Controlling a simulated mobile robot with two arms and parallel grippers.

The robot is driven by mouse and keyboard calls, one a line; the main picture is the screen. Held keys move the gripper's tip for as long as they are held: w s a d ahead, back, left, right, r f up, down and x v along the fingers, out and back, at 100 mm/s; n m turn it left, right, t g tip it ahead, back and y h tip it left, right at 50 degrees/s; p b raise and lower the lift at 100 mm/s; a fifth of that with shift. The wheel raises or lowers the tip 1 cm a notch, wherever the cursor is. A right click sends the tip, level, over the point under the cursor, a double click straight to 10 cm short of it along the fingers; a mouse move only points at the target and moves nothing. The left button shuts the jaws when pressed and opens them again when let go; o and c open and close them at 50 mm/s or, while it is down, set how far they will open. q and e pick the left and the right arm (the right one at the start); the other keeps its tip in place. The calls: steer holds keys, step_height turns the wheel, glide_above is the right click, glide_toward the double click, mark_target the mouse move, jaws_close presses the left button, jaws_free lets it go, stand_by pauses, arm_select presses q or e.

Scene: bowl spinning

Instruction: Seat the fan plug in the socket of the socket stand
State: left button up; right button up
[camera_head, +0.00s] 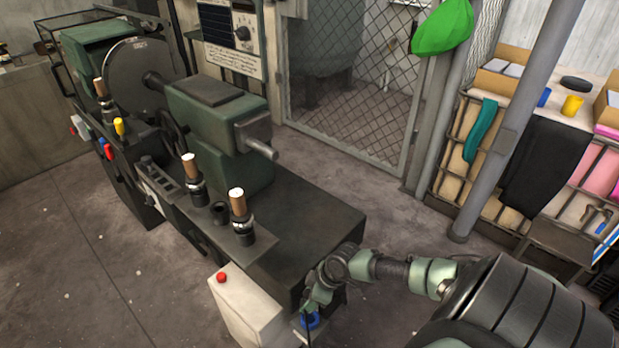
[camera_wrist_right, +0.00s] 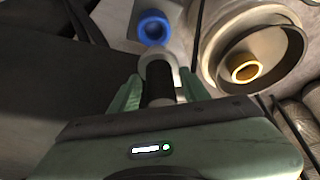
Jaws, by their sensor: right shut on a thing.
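The socket stand shows a blue ring-shaped socket (camera_head: 310,320) at the bottom of the head view. In the right wrist view the blue socket (camera_wrist_right: 153,27) sits on a pale plate, with a dark opening. My right gripper (camera_head: 318,298) is just above the socket in the head view. In the wrist view my right gripper (camera_wrist_right: 158,90) is shut on the plug (camera_wrist_right: 160,80), a dark cylinder with a pale grey front end. The plug's front end points toward the socket and lies just short of the ring in the picture. I cannot tell whether they touch. My left gripper is out of view.
A cream round housing with a gold ring (camera_wrist_right: 245,68) is close on the right in the wrist view. A white box with a red button (camera_head: 222,278) stands left of my gripper. A green lathe-like machine (camera_head: 215,105) fills the left. Floor is clear beyond.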

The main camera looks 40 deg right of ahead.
steer(key=shift+d+f+b, duration=0.1)
steer(key=shift+f+b, duration=0.2)
steer(key=shift+b, duration=0.05)
step_height(320, 180, down, 2)
steer(key=shift+f+b, duration=0.25)
steer(key=shift+b, duration=0.85)
step_height(320, 180, down, 4)
steer(key=b, duration=0.3)
steer(key=shift+w+f+b, duration=0.1)
steer(key=shift+b, duration=0.2)
steer(key=shift+f, duration=0.35)
steer(key=o, duration=1.5)
steer(key=shift+d, duration=0.1)
